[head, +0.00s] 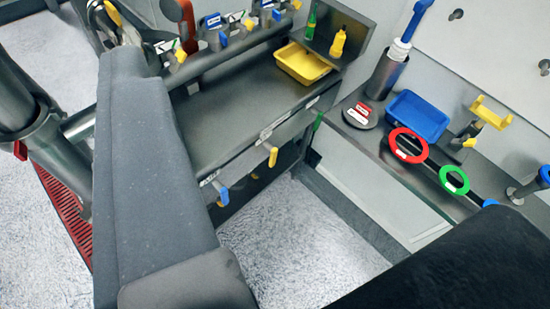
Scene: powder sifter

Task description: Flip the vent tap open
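Several small labelled taps line the pipe at the top left, among them a blue-handled tap (222,40) and a yellow-handled tap (248,24). A blue lever (223,195) and a yellow lever (272,157) hang at the front edge of the steel bench. The labels are too small to read, so I cannot tell which one is the vent tap or whether it is open. A long grey part of mine (160,200) crosses the left middle, and a black part of mine (450,262) fills the bottom right. I cannot make out fingertips or anything held.
The steel bench (228,112) carries a yellow tray (303,63) and, at its back, a yellow bottle (338,42). The right shelf holds a blue tray (416,115), a red ring (408,146) and a green ring (454,180). Speckled floor (295,235) lies clear between them.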

